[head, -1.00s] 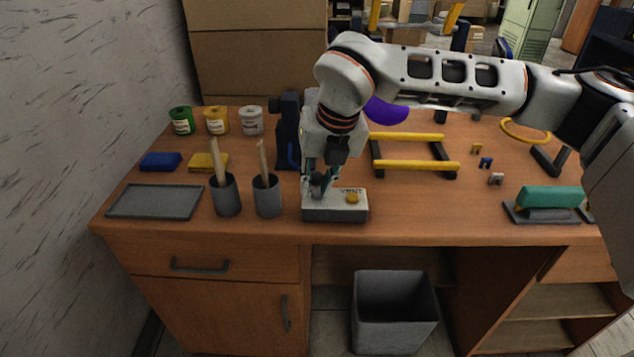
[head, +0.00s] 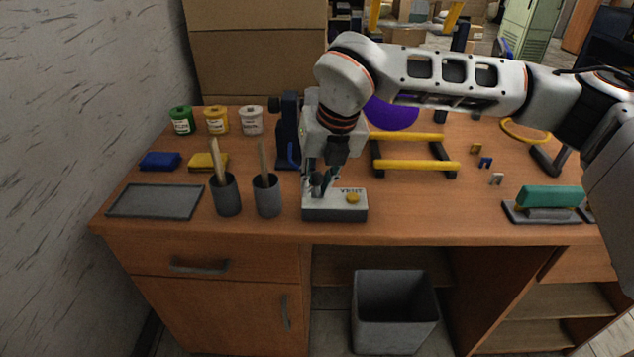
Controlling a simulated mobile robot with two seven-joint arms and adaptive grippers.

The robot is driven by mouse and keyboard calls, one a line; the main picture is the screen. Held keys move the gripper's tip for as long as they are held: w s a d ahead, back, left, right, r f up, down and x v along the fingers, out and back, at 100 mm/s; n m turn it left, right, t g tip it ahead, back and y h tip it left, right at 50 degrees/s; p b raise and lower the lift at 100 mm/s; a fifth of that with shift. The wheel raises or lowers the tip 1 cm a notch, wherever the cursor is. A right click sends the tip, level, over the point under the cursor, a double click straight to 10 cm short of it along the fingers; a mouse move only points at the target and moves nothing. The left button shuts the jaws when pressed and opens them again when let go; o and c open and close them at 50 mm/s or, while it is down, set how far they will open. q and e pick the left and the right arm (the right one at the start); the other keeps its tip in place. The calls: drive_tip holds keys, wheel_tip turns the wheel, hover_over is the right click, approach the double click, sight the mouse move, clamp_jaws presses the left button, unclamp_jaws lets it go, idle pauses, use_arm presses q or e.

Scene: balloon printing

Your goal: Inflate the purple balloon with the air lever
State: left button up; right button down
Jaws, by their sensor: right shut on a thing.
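The purple balloon (head: 391,114) shows behind my right arm, at the back middle of the desk; its upper part and its mouth are hidden by the arm. A light control box (head: 335,212) with a yellow VENT button (head: 352,198) stands near the desk's front edge. My right gripper (head: 318,188) points down at the left part of this box and is shut on what appears to be the air lever, which the fingers mostly hide. My left gripper does not show.
Two dark cups (head: 226,196) with brushes stand left of the box, beside a grey tray (head: 156,202). A yellow-barred rack (head: 415,165) lies to the right. A teal-topped tool (head: 548,197) is at the front right. A grey bin (head: 394,312) stands below.

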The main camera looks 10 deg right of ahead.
drive_tip(key=shift+s+f, duration=0.15)
drive_tip(key=shift+f, duration=0.15)
drive_tip(key=c, duration=2.2)
unclamp_jaws()
drive_tip(key=o, duration=0.4)
drive_tip(key=shift+a, duration=0.1)
drive_tip(key=shift+r, duration=0.1)
drive_tip(key=shift+r, duration=0.15)
drive_tip(key=shift+r, duration=0.25)
drive_tip(key=v, duration=1.1)
drive_tip(key=shift+r, duration=0.15)
